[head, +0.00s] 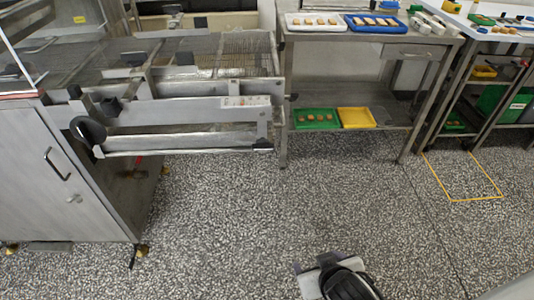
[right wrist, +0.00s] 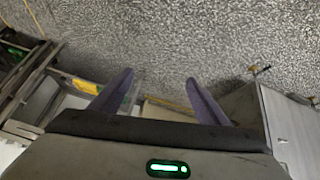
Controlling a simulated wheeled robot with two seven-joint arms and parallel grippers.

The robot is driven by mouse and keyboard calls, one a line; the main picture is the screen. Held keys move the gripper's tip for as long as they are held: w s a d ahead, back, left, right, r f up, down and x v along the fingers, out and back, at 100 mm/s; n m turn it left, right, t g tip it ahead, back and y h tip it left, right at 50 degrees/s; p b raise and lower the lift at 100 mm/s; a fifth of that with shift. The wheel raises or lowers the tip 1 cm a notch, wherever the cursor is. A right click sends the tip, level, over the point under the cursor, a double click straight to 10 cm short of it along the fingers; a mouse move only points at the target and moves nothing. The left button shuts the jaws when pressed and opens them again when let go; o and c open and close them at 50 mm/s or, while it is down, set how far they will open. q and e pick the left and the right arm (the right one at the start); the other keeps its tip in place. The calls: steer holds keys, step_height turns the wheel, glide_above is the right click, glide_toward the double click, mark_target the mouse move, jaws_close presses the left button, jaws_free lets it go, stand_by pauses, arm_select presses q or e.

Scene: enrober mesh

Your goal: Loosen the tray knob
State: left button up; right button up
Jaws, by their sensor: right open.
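The enrober (head: 190,95) stands at the upper left, with a wire mesh belt on top and a long metal tray (head: 180,141) along its front. A large round black knob (head: 88,131) sits at the left end of that front. Smaller black knobs and clamps sit along the frame, such as one black knob (head: 111,106) just above it; I cannot tell for sure which is the tray knob. My right gripper (head: 316,263) is at the bottom centre, over the floor and well away from the machine. Its purple fingers (right wrist: 160,80) are apart and empty. My left gripper is out of view.
A grey cabinet (head: 85,175) stands at the left under the machine. A steel table (head: 370,38) at the back holds white and blue trays, with green and yellow trays on its lower shelf. Another workbench is at the right. A yellow floor outline (head: 475,199) marks open speckled floor.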

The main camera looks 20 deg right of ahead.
steer(key=w+d+r+m+t+h, duration=0.2)
steer(key=w+h, duration=0.1)
steer(key=w, duration=0.3)
steer(key=t, duration=0.9)
glide_toward(263, 149)
steer(key=shift+m, duration=0.3)
steer(key=x, duration=0.4)
steer(key=p+x, duration=0.1)
steer(key=x, duration=0.1)
steer(key=shift+w+r, duration=0.25)
steer(key=shift+r, duration=0.05)
steer(key=shift+x, duration=0.75)
steer(key=shift+d+f, duration=0.1)
steer(key=shift+f, duration=0.05)
